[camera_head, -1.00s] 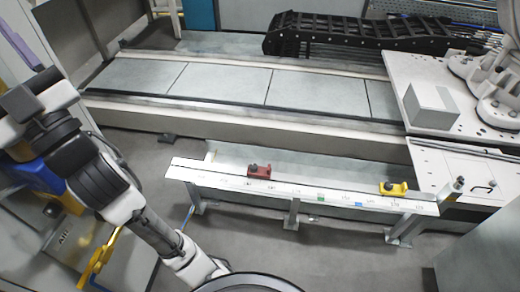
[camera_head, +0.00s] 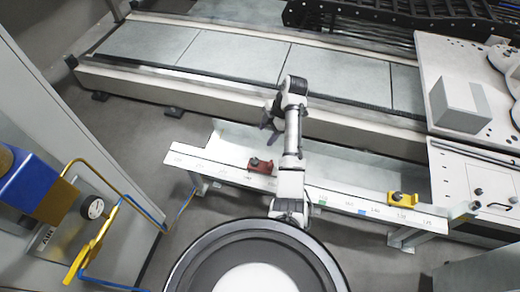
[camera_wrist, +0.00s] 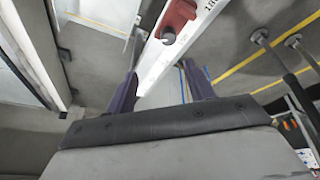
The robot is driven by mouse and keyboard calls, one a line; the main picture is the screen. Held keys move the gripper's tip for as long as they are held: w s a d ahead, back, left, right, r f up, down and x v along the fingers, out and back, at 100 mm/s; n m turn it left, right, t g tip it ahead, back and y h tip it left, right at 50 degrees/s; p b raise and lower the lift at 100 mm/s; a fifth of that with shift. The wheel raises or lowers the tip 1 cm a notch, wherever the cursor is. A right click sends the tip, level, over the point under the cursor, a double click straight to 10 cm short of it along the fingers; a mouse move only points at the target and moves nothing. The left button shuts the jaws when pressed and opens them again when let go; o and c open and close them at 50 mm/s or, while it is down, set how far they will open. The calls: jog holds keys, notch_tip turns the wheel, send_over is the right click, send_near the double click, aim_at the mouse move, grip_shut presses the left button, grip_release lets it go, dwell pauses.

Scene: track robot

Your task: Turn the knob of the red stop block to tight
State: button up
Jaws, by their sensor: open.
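The red stop block (camera_head: 264,168) sits on the white scaled rail (camera_head: 340,199), left of where my arm crosses it. Its small dark knob (camera_head: 255,161) shows on the block's left part. In the wrist view the red block (camera_wrist: 184,14) is at the top, with the grey knob (camera_wrist: 168,36) below it. My gripper (camera_head: 269,115) is above and beyond the rail in the head view, apart from the block. In the wrist view its two dark fingers (camera_wrist: 163,84) are spread wide with nothing between them. The knob's marking is too small to read.
A yellow stop block (camera_head: 402,199) sits at the rail's right end. A long bench (camera_head: 235,62) runs behind the rail. A white machine table with a grey box (camera_head: 460,105) is at the right.

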aim_at(255, 161)
jog(key=shift+g, duration=0.4)
jog(key=b+x, duration=0.1)
jog(key=x, duration=0.3)
jog(key=b+x, duration=0.1)
jog(key=x, duration=0.4)
jog(key=d+b+x, duration=0.1)
jog(key=x, duration=0.4)
jog(key=shift+s+f, duration=0.1)
jog(key=shift+s, duration=0.3)
jog(key=shift+c, duration=0.2)
jog(key=c, duration=0.9)
